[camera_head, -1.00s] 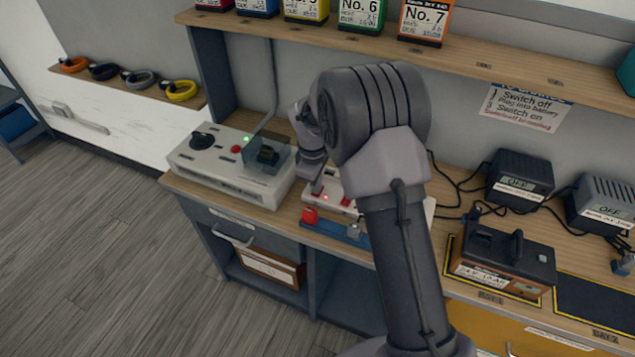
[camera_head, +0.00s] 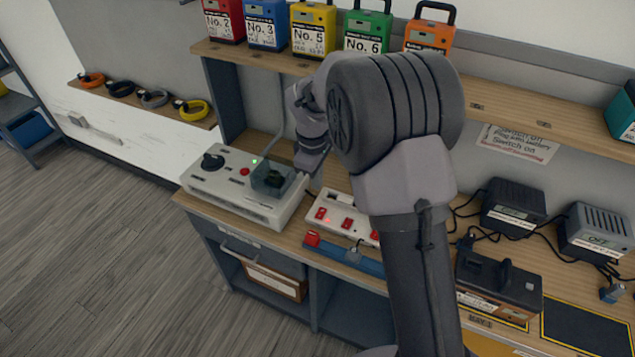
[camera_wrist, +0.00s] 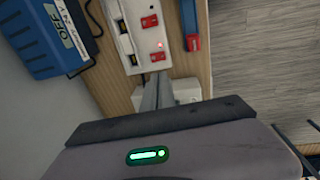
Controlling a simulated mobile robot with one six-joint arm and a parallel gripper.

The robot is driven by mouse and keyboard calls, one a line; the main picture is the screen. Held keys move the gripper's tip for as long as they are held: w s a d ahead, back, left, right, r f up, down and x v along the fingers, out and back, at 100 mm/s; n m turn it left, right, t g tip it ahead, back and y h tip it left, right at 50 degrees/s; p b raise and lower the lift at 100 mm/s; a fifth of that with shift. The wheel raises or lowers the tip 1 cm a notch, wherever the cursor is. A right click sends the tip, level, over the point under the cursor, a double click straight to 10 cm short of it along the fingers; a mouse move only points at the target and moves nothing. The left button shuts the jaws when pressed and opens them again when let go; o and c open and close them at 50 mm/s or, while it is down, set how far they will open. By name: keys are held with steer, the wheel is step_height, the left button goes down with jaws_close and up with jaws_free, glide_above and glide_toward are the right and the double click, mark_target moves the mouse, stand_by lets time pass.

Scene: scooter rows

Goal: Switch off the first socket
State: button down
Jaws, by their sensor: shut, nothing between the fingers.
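A white power strip (camera_head: 330,203) lies on the bench, with red rocker switches in a row. The leftmost switch (camera_head: 320,212) has a small red light glowing beside it. In the wrist view the strip (camera_wrist: 127,45) shows two red switches, and the light glows next to the nearer one (camera_wrist: 158,57). My gripper (camera_head: 315,178) is shut and empty, above and behind the strip's left end, apart from it. Its fingers (camera_wrist: 156,88) point toward that end in the wrist view. My arm hides the strip's right end.
A grey-white box with a black knob (camera_head: 240,180) stands just left of the strip. A blue bar (camera_head: 365,263) with a red block lies in front. Black chargers (camera_head: 513,207) and cables are at right. A shelf (camera_head: 460,95) overhangs the back.

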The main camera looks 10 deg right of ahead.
mark_target(322, 210)
steer(key=w+f+b, duration=0.1)
steer(key=f, duration=0.3)
steer(key=d+f+b, duration=0.1)
steer(key=f, duration=0.4)
steer(key=w+f+b, duration=0.1)
steer(key=f+b, duration=0.1)
steer(key=f, duration=0.2)
steer(key=shift+w+d+f, duration=0.15)
steer(key=shift+w+d, duration=0.15)
steer(key=shift+d, duration=0.1)
steer(key=shift+f, duration=0.2)
